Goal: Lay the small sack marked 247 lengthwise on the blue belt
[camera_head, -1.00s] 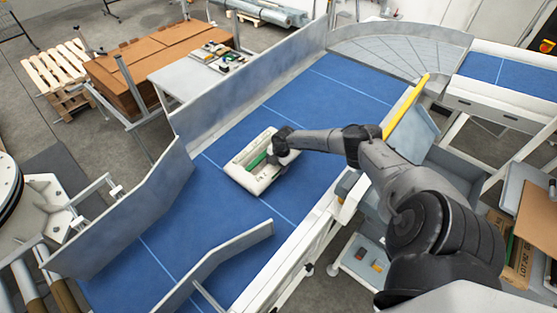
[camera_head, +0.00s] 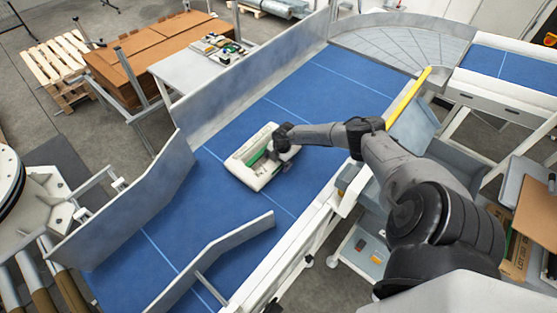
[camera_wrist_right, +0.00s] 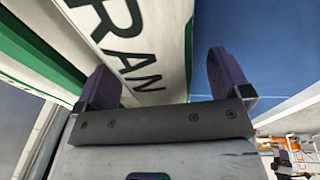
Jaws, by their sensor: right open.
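The white sack with a green stripe (camera_head: 245,176) lies flat on the blue belt (camera_head: 325,95), its longer side roughly along the belt's run. In the right wrist view, the sack (camera_wrist_right: 150,25) shows dark letters reading "RAN"; I cannot read a 247. My right gripper (camera_head: 279,157) is at the sack's right part, low over the belt. In the right wrist view, its jaws (camera_wrist_right: 165,80) are open, with part of the sack between the dark fingers and blue belt beyond the right finger. I cannot tell whether the fingers touch the sack. My left gripper is not in view.
A tall grey side wall (camera_head: 255,75) borders the belt at the back left. An angled grey guide plate (camera_head: 215,262) stands nearer. A yellow bar (camera_head: 408,98) rises at the right edge. A roller curve (camera_head: 400,45) lies at the far end. The belt beyond the sack is clear.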

